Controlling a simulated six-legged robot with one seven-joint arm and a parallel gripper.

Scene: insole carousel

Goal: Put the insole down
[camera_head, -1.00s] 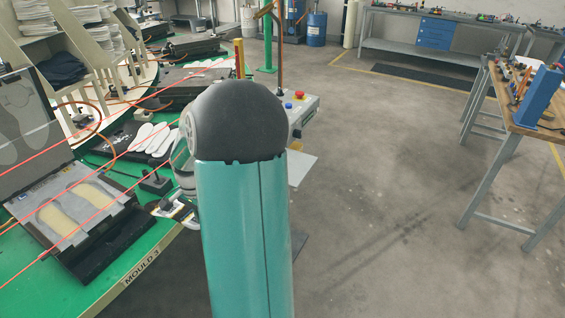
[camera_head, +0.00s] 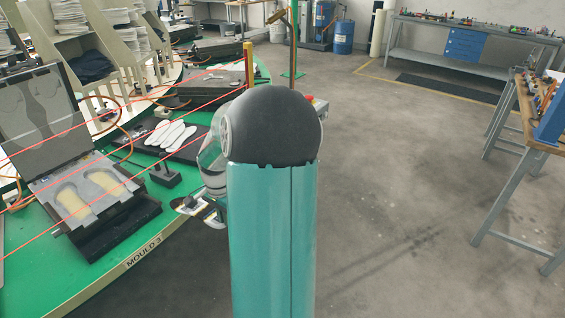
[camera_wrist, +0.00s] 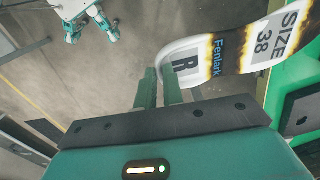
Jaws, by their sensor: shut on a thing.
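In the wrist view my gripper (camera_wrist: 159,78) is shut on one end of the insole (camera_wrist: 236,50). The insole is white with a brown-black scorched pattern and reads "SIZE 38", "Fenlark" and "R". It stretches to the upper right, and its far end runs out of frame. In the head view my gripper (camera_head: 212,208) shows small beside my teal arm, over the green table's front edge, partly hidden by the arm. A pale piece of the insole (camera_head: 183,203) shows at its left.
The green table (camera_head: 165,232) is labelled MOULD 3. An open mould (camera_head: 118,222) with two yellowish foot-shaped areas stands on it. A black tray (camera_head: 203,155) holds several white insoles. Red lines cross above the table. A workbench (camera_head: 548,140) stands right; grey floor between is clear.

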